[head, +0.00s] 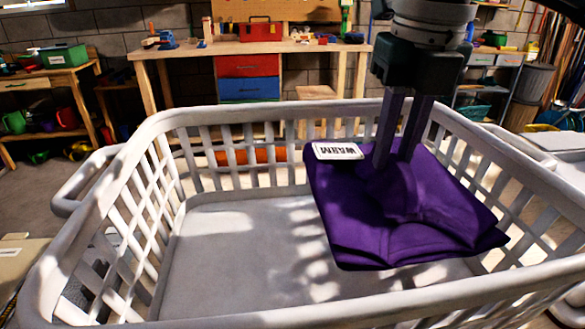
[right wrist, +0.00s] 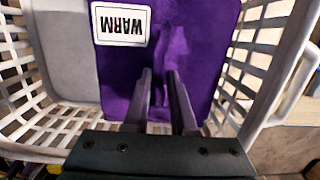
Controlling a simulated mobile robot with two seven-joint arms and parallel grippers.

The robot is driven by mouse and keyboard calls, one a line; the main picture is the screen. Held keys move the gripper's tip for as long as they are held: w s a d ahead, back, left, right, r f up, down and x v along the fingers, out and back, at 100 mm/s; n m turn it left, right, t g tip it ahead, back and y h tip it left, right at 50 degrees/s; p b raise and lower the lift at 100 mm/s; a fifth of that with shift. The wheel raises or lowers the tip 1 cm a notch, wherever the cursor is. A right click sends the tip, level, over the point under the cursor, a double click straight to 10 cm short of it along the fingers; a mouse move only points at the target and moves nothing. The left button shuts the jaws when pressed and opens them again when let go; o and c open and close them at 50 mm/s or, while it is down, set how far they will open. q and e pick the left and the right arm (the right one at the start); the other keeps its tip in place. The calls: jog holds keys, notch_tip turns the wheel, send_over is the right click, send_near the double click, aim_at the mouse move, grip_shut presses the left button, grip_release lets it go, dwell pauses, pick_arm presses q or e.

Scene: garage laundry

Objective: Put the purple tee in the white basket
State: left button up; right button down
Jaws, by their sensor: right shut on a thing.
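The purple tee (head: 430,225) is folded into a flat square with a white tag reading "WARM" (head: 338,151) on it. My right gripper (head: 392,170) points down and is shut on a pinched fold of the tee. The tee hangs inside the rim of the white basket (head: 95,225), at its right side. Whether it touches the basket floor I cannot tell. In the right wrist view, the tee (right wrist: 205,50) spreads beyond the fingers (right wrist: 160,85), with the basket's slatted walls (right wrist: 60,130) around it. The rest of the basket looks empty. My left gripper is out of view.
A wooden workbench (head: 200,48) with a red toolbox (head: 261,29) stands behind the basket. A side table (head: 50,80) with a green box is at the far left. A shelf and a grey bin (head: 530,85) are at the right.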

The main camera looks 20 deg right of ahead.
notch_tip(320, 180, down, 11)
jog(key=shift+r, duration=0.15)
jog(key=shift+b, duration=0.4)
jog(key=c, duration=0.7)
grip_release()
jog(key=shift+c, duration=0.2)
jog(key=r, duration=0.4)
jog(key=s+r, duration=0.1)
jog(key=r, duration=0.3)
jog(key=r+p, duration=0.1)
jog(key=r, duration=0.3)
jog(key=shift+s+a, duration=0.15)
jog(key=shift+s, duration=0.05)
